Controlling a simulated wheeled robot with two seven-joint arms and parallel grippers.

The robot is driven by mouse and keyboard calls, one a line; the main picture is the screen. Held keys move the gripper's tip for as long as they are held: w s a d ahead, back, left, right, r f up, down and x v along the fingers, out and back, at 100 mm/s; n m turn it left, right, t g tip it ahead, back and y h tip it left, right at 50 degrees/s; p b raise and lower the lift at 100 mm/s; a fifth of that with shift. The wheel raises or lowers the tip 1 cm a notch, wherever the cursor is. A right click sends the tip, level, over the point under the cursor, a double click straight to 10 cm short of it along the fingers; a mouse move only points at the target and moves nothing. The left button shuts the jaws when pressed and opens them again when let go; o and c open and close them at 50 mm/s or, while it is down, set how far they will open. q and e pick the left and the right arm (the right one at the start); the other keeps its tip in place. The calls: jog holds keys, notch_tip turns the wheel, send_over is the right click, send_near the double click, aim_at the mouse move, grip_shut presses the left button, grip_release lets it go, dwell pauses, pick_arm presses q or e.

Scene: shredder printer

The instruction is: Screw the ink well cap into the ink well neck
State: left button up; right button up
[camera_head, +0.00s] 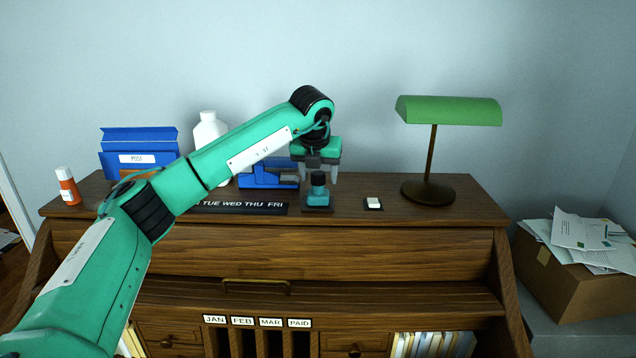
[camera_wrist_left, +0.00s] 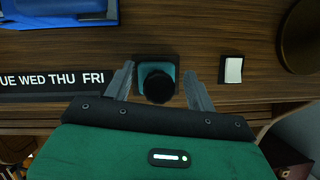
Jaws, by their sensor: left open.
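The ink well (camera_head: 318,198) is a small teal bottle on a dark base on top of the wooden desk. Its dark cap (camera_head: 318,178) sits upright on the neck; how tightly it is seated I cannot tell. In the left wrist view the round black cap (camera_wrist_left: 158,87) covers the neck, with the teal ink well (camera_wrist_left: 156,63) around it. My left gripper (camera_head: 320,172) is above the ink well, pointing down. Its open fingers (camera_wrist_left: 158,88) stand on either side of the cap, apart from it. My right gripper is not in view.
A white eraser-like block (camera_head: 373,203) lies right of the ink well, and a green lamp (camera_head: 448,111) stands farther right. A blue stapler-like object (camera_head: 268,178), a weekday strip (camera_head: 240,207) and a white bottle (camera_head: 208,135) are to the left.

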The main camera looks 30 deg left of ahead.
pick_arm(q)
jog(key=b+v, duration=0.3)
jog(key=v, duration=1)
jog(key=shift+s+r, duration=0.15)
